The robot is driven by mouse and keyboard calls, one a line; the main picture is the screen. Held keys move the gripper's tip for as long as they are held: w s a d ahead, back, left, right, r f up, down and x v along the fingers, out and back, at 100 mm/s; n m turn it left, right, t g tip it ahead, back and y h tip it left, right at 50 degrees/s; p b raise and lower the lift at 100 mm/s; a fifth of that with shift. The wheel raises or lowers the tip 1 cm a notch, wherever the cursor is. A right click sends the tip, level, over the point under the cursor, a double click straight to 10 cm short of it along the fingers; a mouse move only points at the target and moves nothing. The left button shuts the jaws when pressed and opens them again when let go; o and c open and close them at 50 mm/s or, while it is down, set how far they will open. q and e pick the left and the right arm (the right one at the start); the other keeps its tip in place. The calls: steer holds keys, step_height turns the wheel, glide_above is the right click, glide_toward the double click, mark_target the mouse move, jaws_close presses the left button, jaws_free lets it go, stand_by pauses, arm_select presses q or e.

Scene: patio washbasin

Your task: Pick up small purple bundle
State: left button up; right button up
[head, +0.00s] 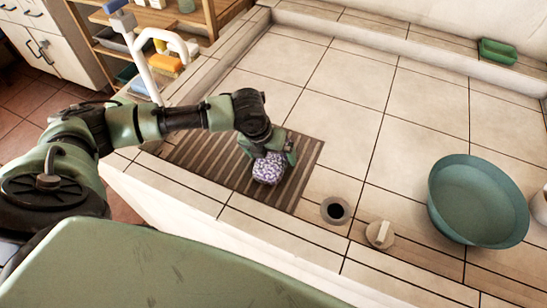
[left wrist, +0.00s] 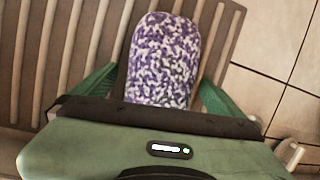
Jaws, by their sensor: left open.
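The small purple bundle (head: 268,169) is purple and white, speckled and rounded. It sits on a brown slatted mat (head: 215,166) on the tiled basin floor. My left gripper (head: 275,152) is right over it in the head view, and its arm comes in from the left. In the left wrist view the bundle (left wrist: 162,58) lies between the two green fingers of my left gripper (left wrist: 158,90), which are open on either side. I cannot tell whether the fingers touch it. The bundle's near end is hidden behind the gripper body. My right gripper is not in view.
A teal bowl (head: 478,202) stands on the tiles at the right. A drain hole (head: 336,211) and a small round plug (head: 380,234) are at the front edge. A white faucet (head: 148,62) rises at the left. A green soap dish (head: 497,51) sits on the back ledge. The middle tiles are clear.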

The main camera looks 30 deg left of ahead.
arm_select(q)
steer(key=c, duration=1.7)
steer(key=shift+w, duration=0.1)
step_height(320, 180, up, 20)
